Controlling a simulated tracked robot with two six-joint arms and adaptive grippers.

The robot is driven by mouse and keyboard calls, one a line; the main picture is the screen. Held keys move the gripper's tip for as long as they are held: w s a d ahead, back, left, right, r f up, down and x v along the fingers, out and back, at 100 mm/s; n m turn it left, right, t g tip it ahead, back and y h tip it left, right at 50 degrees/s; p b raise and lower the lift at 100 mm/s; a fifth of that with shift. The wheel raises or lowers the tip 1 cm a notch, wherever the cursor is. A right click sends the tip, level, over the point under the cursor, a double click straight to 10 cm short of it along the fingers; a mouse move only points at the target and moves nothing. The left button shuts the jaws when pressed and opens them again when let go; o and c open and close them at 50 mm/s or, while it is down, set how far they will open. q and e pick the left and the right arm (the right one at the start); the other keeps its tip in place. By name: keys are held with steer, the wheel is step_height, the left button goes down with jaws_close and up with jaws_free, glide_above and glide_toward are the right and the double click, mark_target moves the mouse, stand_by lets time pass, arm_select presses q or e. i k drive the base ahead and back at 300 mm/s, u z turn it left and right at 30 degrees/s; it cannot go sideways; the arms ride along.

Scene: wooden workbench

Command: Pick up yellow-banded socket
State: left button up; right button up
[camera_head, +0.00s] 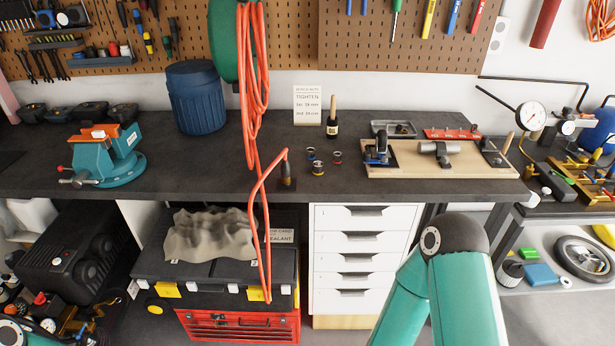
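Three small sockets stand close together on the dark workbench top (235,181), near its front edge. The nearest socket (318,168) seems to carry the yellow band, though it is too small to be certain. A blue-banded socket (311,154) stands just behind it, and a red-banded socket (337,157) stands to its right. My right arm shows in teal at the lower right, and its gripper is out of the picture. Only a bit of my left arm shows at the lower left corner, without a gripper.
An orange cable (257,100) hangs left of the sockets, down past the bench front. A wooden board with tools (440,172) lies right, a teal vise (108,160) left. White drawers (360,245) sit below.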

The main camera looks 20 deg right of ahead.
mark_target(318, 167)
steer(key=z, duration=0.15)
steer(key=i, duration=0.85)
steer(key=u, duration=0.05)
